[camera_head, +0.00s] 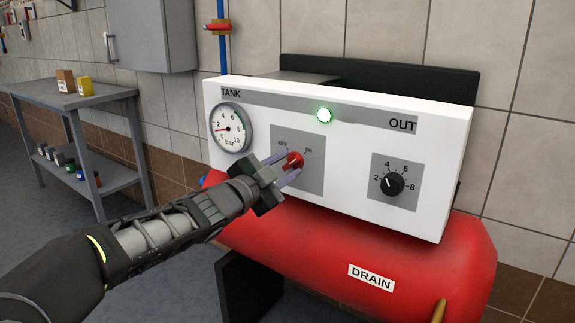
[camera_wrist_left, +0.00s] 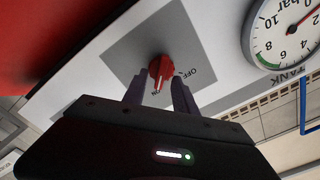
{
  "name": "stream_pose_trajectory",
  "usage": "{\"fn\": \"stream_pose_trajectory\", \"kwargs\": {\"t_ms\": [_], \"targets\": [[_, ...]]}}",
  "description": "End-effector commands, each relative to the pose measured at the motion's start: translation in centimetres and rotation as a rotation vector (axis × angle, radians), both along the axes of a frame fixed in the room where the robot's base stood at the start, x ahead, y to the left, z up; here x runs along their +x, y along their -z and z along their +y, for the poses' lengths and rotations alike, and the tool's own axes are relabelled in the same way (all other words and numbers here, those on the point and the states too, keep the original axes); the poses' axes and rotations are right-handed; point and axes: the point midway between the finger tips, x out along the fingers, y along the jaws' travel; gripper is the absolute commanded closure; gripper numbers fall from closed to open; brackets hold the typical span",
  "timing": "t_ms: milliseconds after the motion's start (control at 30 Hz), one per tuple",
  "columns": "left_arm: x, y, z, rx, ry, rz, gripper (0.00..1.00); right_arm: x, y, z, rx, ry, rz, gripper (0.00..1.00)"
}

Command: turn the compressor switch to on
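The compressor switch is a red knob (camera_head: 293,161) on a grey square plate (camera_head: 312,180), with OFF at its upper left and ON at its upper right. In the left wrist view the knob (camera_wrist_left: 161,68) has a white mark pointing down, away from the OFF label and toward the side where ON lies; ON itself is hidden there. My left gripper (camera_head: 283,169) is at the knob with its fingers apart, one on each side. In the wrist view the fingers (camera_wrist_left: 159,92) show a small gap to the knob; firm contact cannot be seen. My right gripper is out of view.
A green lamp (camera_head: 324,115) is lit on the white panel (camera_head: 350,150). A pressure gauge (camera_head: 231,127) is left of the switch and a black dial (camera_head: 391,184) is right. The red tank (camera_head: 330,245) bulges below. A shelf (camera_head: 75,100) stands at left.

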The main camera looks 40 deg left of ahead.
Motion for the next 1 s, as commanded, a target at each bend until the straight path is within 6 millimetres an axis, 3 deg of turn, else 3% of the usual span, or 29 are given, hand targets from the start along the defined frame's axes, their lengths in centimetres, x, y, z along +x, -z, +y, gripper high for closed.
{"fn": "stream_pose_trajectory", "kwargs": {"t_ms": [300,433,1000], "targets": [[-5.1,-0.4,0.0,0.0,-0.003,-0.001,0.66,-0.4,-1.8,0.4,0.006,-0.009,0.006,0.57],[-6.5,-0.2,-0.1,-0.001,-0.001,-0.001,0.66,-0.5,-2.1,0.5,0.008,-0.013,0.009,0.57],[-6.8,0.0,-0.1,0.0,0.0,0.0,0.66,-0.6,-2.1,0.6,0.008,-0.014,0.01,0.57]]}}
